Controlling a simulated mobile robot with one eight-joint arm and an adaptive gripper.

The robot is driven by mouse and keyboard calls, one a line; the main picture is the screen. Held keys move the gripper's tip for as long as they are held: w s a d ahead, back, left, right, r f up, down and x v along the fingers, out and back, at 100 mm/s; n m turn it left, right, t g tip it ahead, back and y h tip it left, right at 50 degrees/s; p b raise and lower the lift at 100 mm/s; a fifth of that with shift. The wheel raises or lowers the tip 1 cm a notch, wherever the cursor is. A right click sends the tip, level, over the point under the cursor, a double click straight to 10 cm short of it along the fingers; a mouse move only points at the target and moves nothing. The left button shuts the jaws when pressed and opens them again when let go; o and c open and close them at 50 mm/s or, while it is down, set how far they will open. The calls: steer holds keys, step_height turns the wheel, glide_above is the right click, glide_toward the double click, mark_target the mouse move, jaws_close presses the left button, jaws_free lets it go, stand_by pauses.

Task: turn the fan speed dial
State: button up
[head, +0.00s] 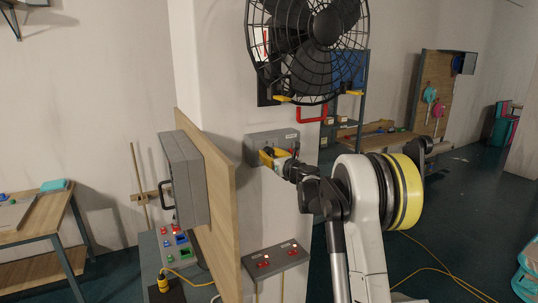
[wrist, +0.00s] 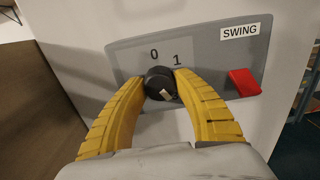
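The fan speed dial (wrist: 160,84) is a round black knob with a small pale mark on its lower right. It sits on a grey control panel (wrist: 225,55) below the printed 0 and 1. The panel also shows in the head view (head: 284,136), on the white pillar beneath the black caged fan (head: 308,45). My gripper (wrist: 161,80) has its yellow fingertips on either side of the dial, seemingly touching it. In the head view my gripper (head: 270,156) is at the panel's front and hides the dial.
A red switch (wrist: 244,82) is at the panel's right, under a SWING label (wrist: 240,31). A wooden board (head: 217,200) with a grey box (head: 184,178) stands left of the pillar. A lower box with red switches (head: 275,259) is below. Yellow cable crosses the floor at right.

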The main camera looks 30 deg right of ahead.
steer(key=shift+n+b, duration=0.3)
steer(key=shift+n, duration=0.1)
steer(key=n+b, duration=0.2)
steer(key=shift+f+n, duration=0.1)
steer(key=shift+n, duration=0.3)
steer(key=n+b, duration=0.2)
steer(key=n, duration=0.2)
steer(key=n+b, duration=0.1)
steer(key=n, duration=0.3)
steer(key=n+b, duration=0.1)
steer(key=n, duration=0.3)
steer(key=shift+d+n+b, duration=0.1)
steer(key=shift+n+b, duration=0.2)
steer(key=n, duration=0.3)
steer(key=shift+r+n+b, duration=0.25)
steer(key=shift+n+b, duration=0.05)
steer(key=shift+b, duration=0.05)
steer(key=n, duration=0.3)
steer(key=shift+n+b, duration=0.3)
steer(key=n, duration=0.6)
steer(key=shift+r+b, duration=0.15)
steer(key=shift+b, duration=0.15)
steer(key=shift+n, duration=0.4)
